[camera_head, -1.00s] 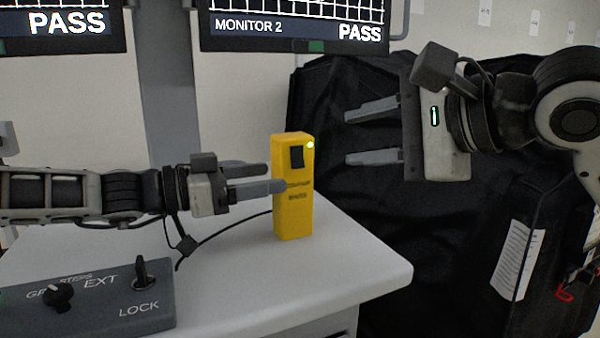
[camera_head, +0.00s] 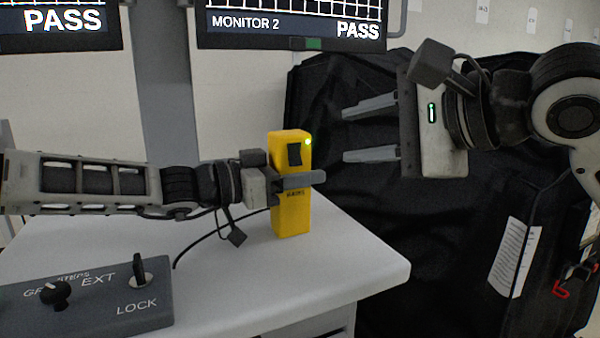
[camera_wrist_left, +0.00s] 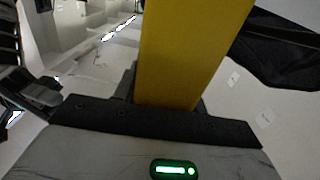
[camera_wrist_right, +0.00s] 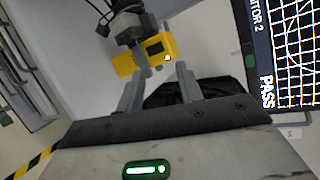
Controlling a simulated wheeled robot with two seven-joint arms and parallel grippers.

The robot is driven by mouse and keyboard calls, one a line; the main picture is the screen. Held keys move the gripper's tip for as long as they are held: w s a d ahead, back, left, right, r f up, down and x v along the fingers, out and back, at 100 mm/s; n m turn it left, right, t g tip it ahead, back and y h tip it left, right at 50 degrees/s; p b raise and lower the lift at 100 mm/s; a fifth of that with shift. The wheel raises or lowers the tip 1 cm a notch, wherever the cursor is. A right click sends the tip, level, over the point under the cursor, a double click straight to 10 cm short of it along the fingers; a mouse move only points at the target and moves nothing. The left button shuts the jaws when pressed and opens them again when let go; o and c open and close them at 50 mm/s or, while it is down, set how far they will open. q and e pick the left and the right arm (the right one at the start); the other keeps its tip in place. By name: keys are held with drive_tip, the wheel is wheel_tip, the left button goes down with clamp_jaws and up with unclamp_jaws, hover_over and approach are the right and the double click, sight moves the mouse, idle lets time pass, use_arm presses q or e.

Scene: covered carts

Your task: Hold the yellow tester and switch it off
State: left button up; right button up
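In the left wrist view the tester (camera_wrist_left: 185,50) fills the space between the fingers; contact is not clear. My right gripper (camera_head: 370,130) is open and empty, to the right of the tester's top. The right wrist view shows the tester (camera_wrist_right: 124,65) beyond its fingers, with a reddish-white light spot.
A grey control box (camera_head: 90,300) with a knob and key switch sits at the cart's front left. Monitors (camera_head: 290,22) hang above. A black cable runs behind the left gripper. A black-covered cart (camera_head: 440,240) stands at right. The white cart top (camera_head: 340,265) is clear at front right.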

use_arm(q)
drive_tip(key=c, duration=0.4)
drive_tip(key=shift+o, duration=0.3)
use_arm(e)
drive_tip(key=shift+a+r, duration=0.1)
drive_tip(key=shift+a, duration=0.05)
clamp_jaws()
drive_tip(key=s+a+r+m+h, duration=0.1)
drive_tip(key=s+a+r+h, duration=0.1)
drive_tip(key=s+h, duration=0.3)
drive_tip(key=shift+r+h, duration=0.3)
drive_tip(key=shift+r, duration=0.25)
drive_tip(key=shift+d, duration=0.1)
